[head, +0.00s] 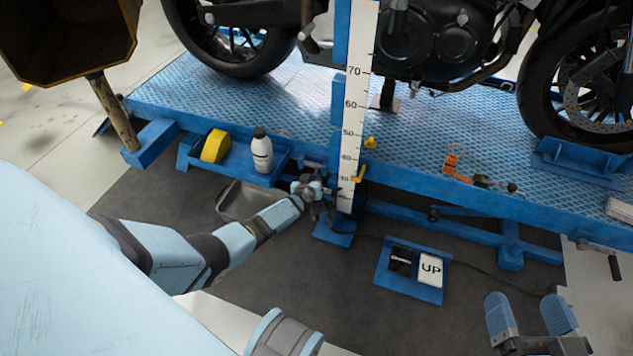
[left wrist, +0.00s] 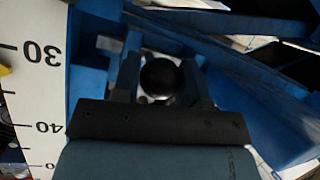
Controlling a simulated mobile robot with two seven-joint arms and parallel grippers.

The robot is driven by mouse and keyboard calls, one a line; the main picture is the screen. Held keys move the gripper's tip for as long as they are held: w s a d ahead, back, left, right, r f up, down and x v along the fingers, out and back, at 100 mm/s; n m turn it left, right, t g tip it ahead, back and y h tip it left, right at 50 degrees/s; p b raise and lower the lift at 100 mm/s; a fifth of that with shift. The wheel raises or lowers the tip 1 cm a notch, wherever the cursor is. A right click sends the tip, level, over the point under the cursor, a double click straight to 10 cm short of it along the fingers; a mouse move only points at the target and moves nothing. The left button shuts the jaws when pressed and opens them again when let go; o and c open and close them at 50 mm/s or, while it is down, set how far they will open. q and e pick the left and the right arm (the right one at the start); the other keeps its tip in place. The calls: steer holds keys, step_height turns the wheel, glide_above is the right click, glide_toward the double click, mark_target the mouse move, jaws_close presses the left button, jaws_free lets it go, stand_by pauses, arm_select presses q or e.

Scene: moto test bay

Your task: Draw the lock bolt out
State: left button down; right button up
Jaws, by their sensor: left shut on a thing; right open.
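My left gripper (head: 314,187) is at the blue post beside the white height scale (head: 357,100), low under the edge of the lift table. In the left wrist view its fingers are shut around a black ball knob (left wrist: 160,76), taken to be the lock bolt's handle. The bolt's shank behind the knob is hidden, and so is how far it sits in. In the head view the gripper covers most of the knob. My right gripper (head: 528,312) is open and empty at the lower right, above the dark floor.
The blue lift table (head: 300,110) carries a motorcycle (head: 430,40). A blue side tray (head: 205,165) holds a white bottle (head: 262,152) and a yellow item (head: 214,146). A pedal box marked UP (head: 430,270) lies on the floor. A grey tray (head: 240,200) is near my left arm.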

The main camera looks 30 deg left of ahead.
arm_select(q)
steer(key=shift+s+a, duration=0.25)
steer(key=shift+a, duration=0.7)
steer(key=shift+s+a, duration=0.2)
steer(key=shift+a, duration=0.7)
arm_select(e)
steer(key=shift+a+f, duration=0.1)
arm_select(q)
steer(key=c, duration=0.7)
jaws_free()
steer(key=shift+s, duration=0.1)
steer(key=shift+p+v, duration=4.95)
steer(key=shift+v, duration=1.9)
arm_select(e)
step_height(320, 180, up, 7)
steer(key=d+m+t+h, duration=0.1)
steer(key=m+t, duration=0.1)
steer(key=shift+s+d, duration=0.15)
steer(key=shift+s, duration=0.2)
arm_select(q)
steer(key=shift+d, duration=0.1)
